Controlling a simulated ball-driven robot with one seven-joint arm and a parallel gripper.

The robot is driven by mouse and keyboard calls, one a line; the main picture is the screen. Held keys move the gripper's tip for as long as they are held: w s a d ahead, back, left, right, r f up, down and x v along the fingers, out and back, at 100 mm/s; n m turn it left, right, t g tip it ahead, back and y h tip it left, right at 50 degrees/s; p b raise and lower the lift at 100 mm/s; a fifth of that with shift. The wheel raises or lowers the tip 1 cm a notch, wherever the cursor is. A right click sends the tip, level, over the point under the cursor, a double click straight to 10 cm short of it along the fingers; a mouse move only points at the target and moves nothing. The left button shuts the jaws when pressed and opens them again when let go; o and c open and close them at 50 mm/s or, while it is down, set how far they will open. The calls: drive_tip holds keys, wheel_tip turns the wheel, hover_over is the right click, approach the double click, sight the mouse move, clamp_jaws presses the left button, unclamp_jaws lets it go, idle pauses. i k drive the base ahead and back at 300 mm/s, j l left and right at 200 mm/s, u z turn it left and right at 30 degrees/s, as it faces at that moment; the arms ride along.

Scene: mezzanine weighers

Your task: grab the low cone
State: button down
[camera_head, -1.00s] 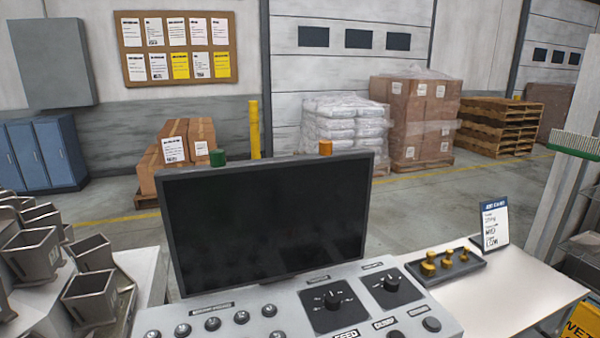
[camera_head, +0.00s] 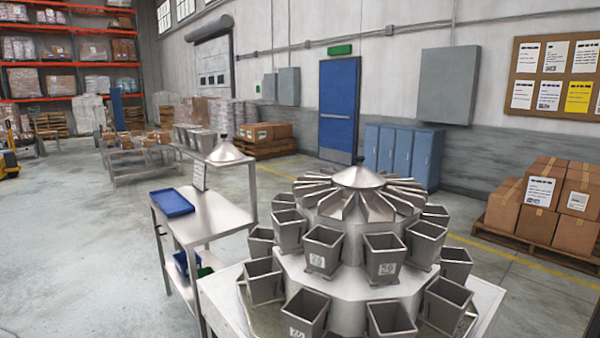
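Two grey metal cones show in the head view. One cone (camera_head: 225,153), with a small knob on its tip, stands on the upper shelf (camera_head: 246,163) of a steel bench left of centre. A wider, shallow cone (camera_head: 360,178) sits on top of the round weigher (camera_head: 335,259), at the centre of its ring of sloping chutes. I cannot tell from the picture alone which one is called the low cone. My gripper is not in view.
Several open metal buckets (camera_head: 323,249) ring the weigher. The bench top (camera_head: 210,217) holds a blue tray (camera_head: 173,203); metal buckets (camera_head: 195,138) stand on its shelf. Cartons (camera_head: 540,196) on a pallet are at right. Floor at left (camera_head: 75,250) is open.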

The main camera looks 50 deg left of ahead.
sight(358, 176)
drive_tip(key=u, duration=1.25)
